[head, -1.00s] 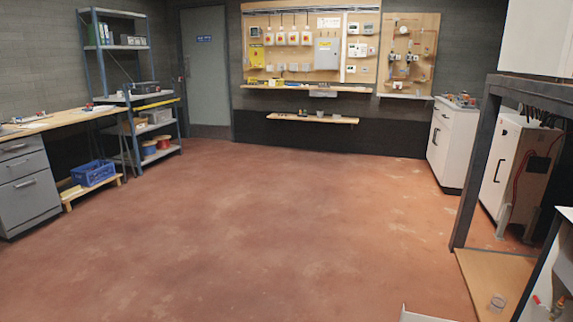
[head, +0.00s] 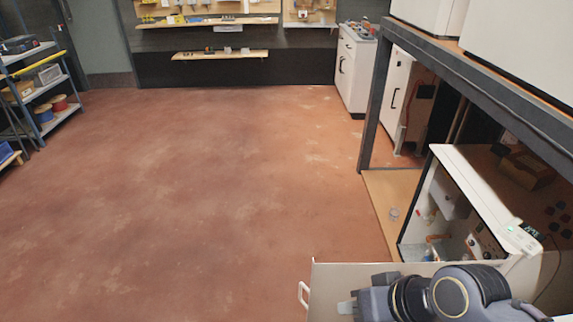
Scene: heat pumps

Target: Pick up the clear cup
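The clear cup (head: 394,214) is small and see-through. It stands on the wooden board (head: 380,190) on the floor, beside the open heat pump unit on the right. My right gripper (head: 346,307) is at the bottom of the head view, in front of a pale panel and nearer to me than the cup. It is well apart from the cup. Its fingers are small and mostly hidden by the wrist, so whether they are open cannot be told. My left gripper is not in view.
The pale panel (head: 335,285) with a white handle (head: 303,294) spans the lower right. The open heat pump unit (head: 447,205) and a dark metal frame (head: 378,105) stand on the right. A white cabinet (head: 354,75) is behind. The red floor (head: 200,200) is clear.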

